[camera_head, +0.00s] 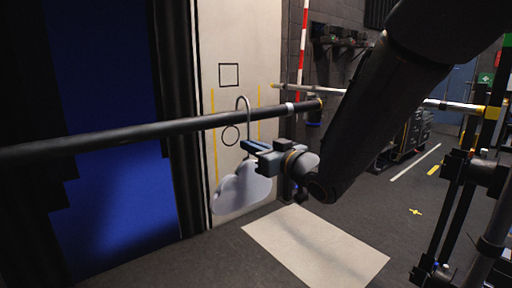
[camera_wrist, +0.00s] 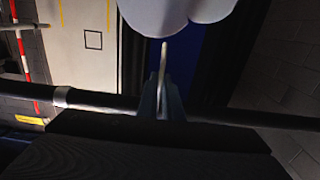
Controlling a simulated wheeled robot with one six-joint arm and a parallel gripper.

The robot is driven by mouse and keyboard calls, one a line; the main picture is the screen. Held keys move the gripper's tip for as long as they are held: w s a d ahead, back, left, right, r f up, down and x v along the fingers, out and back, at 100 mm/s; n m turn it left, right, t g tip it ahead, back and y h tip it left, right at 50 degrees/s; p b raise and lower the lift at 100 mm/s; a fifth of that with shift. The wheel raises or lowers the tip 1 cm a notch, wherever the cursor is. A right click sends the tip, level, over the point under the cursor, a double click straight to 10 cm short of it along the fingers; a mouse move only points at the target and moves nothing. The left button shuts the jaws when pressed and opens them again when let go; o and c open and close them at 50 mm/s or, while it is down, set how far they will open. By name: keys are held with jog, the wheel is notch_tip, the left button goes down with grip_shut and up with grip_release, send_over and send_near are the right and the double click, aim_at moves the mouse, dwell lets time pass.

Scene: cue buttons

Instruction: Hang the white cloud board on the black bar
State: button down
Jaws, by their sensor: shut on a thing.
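The white cloud board (camera_head: 241,190) hangs below my gripper (camera_head: 249,147) in the head view. My gripper is shut on the thin metal stem of the board's hook (camera_head: 243,98). The hook's curved top shows above the black bar (camera_head: 170,127), near the bar's right part. I cannot tell whether the hook rests on the bar or is apart from it. In the wrist view the cloud board (camera_wrist: 175,14) is at the top, its stem runs down between my fingers (camera_wrist: 162,98), and the black bar (camera_wrist: 100,101) crosses behind them.
A pale panel (camera_head: 270,60) with a square and a circle outline stands behind the bar. A blue panel (camera_head: 100,90) is at left. Another bar (camera_head: 440,104), pale with a yellow end, is at right. A pale mat (camera_head: 315,246) lies on the dark floor.

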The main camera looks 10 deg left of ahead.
jog(key=shift+w+a+r, duration=0.15)
jog(key=shift+w+a, duration=0.2)
jog(key=shift+w, duration=0.05)
jog(key=shift+a+f+b, duration=0.1)
jog(key=shift+f+b, duration=1)
jog(key=shift+f, duration=0.25)
jog(key=c, duration=1.4)
grip_release()
jog(key=shift+f, duration=0.15)
jog(key=shift+o, duration=0.2)
jog(key=p+v, duration=0.1)
jog(key=v, duration=1)
